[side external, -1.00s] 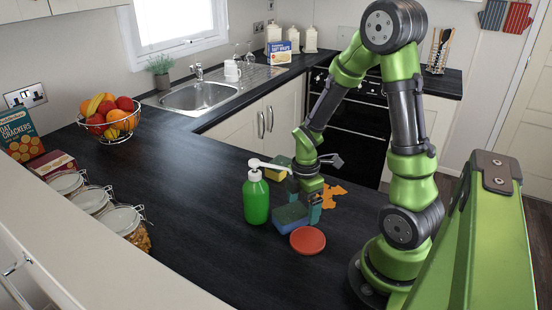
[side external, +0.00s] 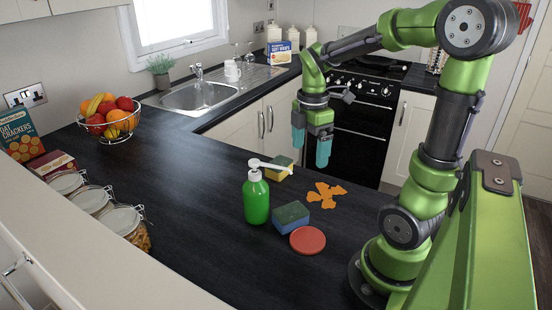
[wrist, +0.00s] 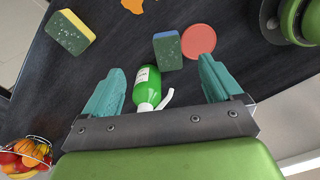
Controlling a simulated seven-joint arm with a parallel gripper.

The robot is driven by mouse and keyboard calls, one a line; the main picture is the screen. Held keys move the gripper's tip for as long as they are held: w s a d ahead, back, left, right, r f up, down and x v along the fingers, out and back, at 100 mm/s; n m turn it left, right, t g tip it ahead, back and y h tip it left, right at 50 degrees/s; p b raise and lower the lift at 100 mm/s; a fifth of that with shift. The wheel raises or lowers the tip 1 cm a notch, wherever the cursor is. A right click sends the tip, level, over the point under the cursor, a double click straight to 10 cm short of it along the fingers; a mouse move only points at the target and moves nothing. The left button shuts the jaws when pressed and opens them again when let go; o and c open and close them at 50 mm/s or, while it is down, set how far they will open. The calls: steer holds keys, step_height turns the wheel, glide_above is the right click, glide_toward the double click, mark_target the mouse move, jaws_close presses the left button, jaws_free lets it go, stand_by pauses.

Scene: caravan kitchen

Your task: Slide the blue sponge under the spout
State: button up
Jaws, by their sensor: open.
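The blue sponge (side external: 291,215), with a dark green top, lies on the dark counter just right of the green soap bottle (side external: 256,200). In the wrist view the blue sponge (wrist: 167,50) lies beyond the bottle (wrist: 147,86). My gripper (side external: 312,148) is raised well above the counter, behind the sponge and bottle. Its teal fingers (wrist: 163,80) are apart with nothing held between them.
A red disc (side external: 307,240) lies close to the blue sponge's front right. An orange splotch (side external: 327,195) and a yellow-and-green sponge (side external: 280,168) lie farther back. Glass jars (side external: 125,222) and a fruit bowl (side external: 108,124) stand at left. The counter left of the bottle is clear.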

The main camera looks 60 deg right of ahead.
steer(key=a+r+m+t+y, duration=0.1)
steer(key=a+r+m+t, duration=0.2)
steer(key=a+m, duration=0.5)
steer(key=s+a+r+m+t+y, duration=0.1)
steer(key=a+m+t, duration=0.3)
steer(key=a+m, duration=0.4)
steer(key=shift+s+r, duration=0.3)
steer(key=shift+r, duration=0.6)
steer(key=shift+a, duration=0.15)
